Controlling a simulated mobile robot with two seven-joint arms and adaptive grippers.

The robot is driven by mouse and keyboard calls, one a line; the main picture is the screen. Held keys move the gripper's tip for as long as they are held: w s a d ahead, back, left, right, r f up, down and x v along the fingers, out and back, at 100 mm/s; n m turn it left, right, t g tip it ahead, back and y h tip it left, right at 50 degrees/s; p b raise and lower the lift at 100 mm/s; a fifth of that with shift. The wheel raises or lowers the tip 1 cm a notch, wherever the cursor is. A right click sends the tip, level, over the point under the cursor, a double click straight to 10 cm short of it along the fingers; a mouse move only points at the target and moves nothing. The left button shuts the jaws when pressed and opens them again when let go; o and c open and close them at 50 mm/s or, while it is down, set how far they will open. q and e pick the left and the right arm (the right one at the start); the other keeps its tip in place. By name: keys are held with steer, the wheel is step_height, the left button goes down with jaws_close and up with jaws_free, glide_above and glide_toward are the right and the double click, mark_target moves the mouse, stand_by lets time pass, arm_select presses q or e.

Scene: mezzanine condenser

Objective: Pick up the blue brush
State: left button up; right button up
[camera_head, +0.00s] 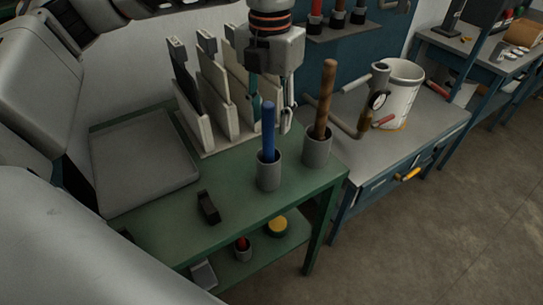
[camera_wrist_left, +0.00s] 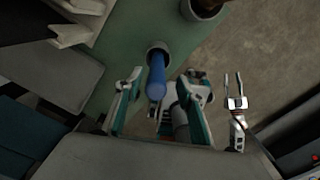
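The blue brush (camera_head: 268,130) stands upright, handle up, in a grey cup (camera_head: 269,174) on the green table (camera_head: 240,205). Its lower end is hidden inside the cup. My left gripper (camera_head: 270,116) points down just above and behind the cup, with its fingers spread around the level of the handle's top. In the left wrist view, the blue handle (camera_wrist_left: 157,76) shows between the two teal fingers, which are apart and not visibly touching it. My right gripper cannot be made out in the head view.
A second grey cup (camera_head: 317,150) with a brown wooden handle (camera_head: 325,95) stands close to the right. Pale upright dividers (camera_head: 213,95) stand behind to the left. A black block (camera_head: 208,207) lies in front. A white bucket (camera_head: 400,92) stands on the neighbouring bench.

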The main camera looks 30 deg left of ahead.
mark_target(268, 139)
arm_select(q)
steer(key=f, duration=0.7)
steer(key=shift+w+a, duration=0.1)
steer(key=shift+a, duration=0.2)
jaws_close()
